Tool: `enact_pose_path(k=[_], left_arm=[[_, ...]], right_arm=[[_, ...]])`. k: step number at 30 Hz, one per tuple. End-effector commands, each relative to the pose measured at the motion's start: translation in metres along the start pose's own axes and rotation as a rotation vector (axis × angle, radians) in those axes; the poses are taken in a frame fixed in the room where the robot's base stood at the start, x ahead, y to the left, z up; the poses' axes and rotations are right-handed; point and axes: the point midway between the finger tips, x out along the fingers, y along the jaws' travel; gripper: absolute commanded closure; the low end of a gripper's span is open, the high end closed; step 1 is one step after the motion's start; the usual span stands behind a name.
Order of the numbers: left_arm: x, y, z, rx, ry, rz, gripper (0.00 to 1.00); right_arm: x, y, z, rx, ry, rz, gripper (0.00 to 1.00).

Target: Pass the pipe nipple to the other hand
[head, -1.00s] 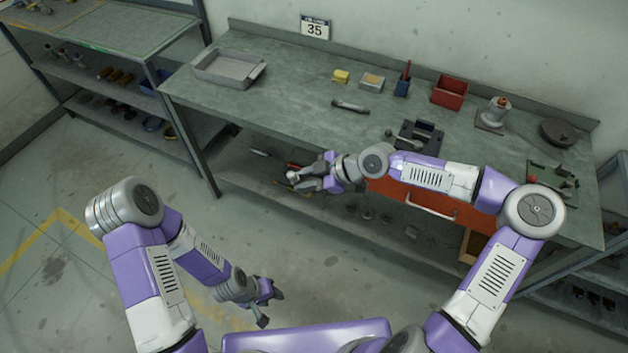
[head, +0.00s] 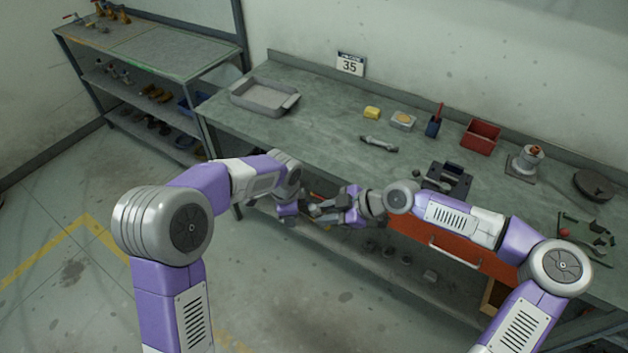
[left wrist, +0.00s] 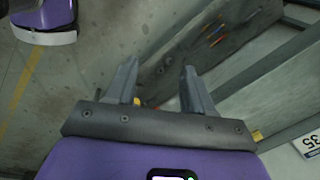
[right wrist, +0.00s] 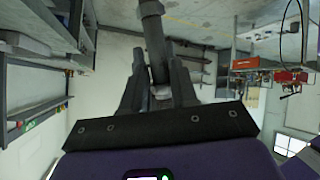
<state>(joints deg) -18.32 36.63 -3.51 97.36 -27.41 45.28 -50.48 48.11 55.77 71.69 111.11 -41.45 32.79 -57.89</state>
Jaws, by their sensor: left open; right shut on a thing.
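The pipe nipple (right wrist: 154,42) is a dark grey cylinder in the right wrist view. My right gripper (right wrist: 158,88) is shut on it near one end, and the rest sticks out past the fingertips. In the head view my right gripper (head: 325,208) is in front of the workbench, pointing left. My left gripper (head: 302,211) is close to it from the left, and the two overlap there, so the nipple is hard to make out. In the left wrist view my left gripper (left wrist: 160,84) is open with nothing between its fingers.
The workbench (head: 330,120) stands behind both grippers, with a grey tray (head: 265,97), a grey rod-like part (head: 380,143), a black fixture (head: 447,180) and a red bin (head: 481,136) on it. An orange drawer (head: 455,245) sits below its top. Shelving (head: 150,90) stands at the left.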

Motion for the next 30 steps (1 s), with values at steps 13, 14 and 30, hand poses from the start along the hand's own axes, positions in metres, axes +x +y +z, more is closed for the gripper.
enact_pose_path(k=[13,14,30], left_arm=[[-0.189,0.027,-0.061,0.205,0.005,-0.062,0.48],[-0.193,0.03,-0.062,0.207,0.008,-0.061,0.48],[-0.136,0.034,-0.066,0.212,0.011,-0.052,0.48]], right_arm=[[0.0,0.0,-0.001,0.0,0.001,0.001,1.0],[0.0,0.0,-0.001,0.0,0.001,0.001,1.0],[0.0,0.0,-0.001,0.0,0.001,0.001,1.0]])
